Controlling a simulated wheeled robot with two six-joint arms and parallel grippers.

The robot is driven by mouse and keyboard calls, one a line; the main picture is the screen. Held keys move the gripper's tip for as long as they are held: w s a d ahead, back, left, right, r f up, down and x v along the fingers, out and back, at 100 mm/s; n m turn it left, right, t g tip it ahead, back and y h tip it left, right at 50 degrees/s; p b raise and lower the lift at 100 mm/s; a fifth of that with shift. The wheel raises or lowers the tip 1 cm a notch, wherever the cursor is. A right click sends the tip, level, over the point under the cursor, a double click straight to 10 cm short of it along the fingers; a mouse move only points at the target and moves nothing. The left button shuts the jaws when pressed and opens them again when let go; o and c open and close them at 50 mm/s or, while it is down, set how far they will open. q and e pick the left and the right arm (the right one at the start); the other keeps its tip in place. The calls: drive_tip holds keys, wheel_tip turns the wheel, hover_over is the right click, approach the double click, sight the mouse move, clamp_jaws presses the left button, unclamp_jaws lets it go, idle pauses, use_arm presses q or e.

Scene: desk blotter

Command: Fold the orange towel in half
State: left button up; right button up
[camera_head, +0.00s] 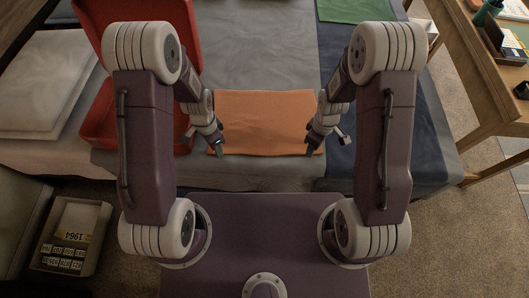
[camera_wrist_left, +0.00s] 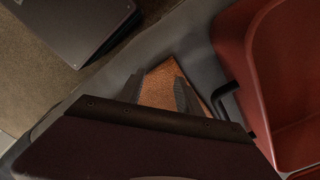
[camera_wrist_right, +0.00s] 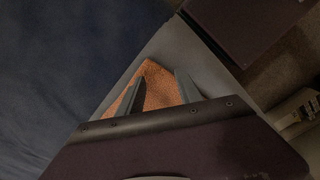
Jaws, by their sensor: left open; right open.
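The orange towel (camera_head: 264,124) lies flat and spread out on the grey surface in the middle of the head view. My left gripper (camera_head: 218,150) is at its near left corner, with the jaws apart. In the left wrist view a towel corner (camera_wrist_left: 160,82) shows between the open fingers of that gripper (camera_wrist_left: 160,95). My right gripper (camera_head: 314,148) is at the near right corner, also with jaws apart. In the right wrist view that towel corner (camera_wrist_right: 152,84) shows between the open fingers (camera_wrist_right: 158,92). Whether the fingers touch the cloth cannot be told.
A red open case (camera_head: 110,115) stands close to the left of my left gripper. A dark blue cloth (camera_head: 425,135) lies on the right. Pale stacked pads (camera_head: 45,85) lie at the far left, and a green sheet (camera_head: 355,10) at the back. Grey surface behind the towel is clear.

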use_arm(q)
drive_tip(key=shift+f, duration=0.2)
use_arm(e)
drive_tip(key=shift+f, duration=0.2)
use_arm(q)
drive_tip(key=shift+f, duration=0.2)
use_arm(e)
drive_tip(key=shift+f, duration=0.2)
use_arm(q)
drive_tip(key=shift+r, duration=0.1)
use_arm(e)
drive_tip(key=shift+r, duration=0.1)
use_arm(q)
clamp_jaws()
use_arm(e)
clamp_jaws()
drive_tip(key=shift+r, duration=0.1)
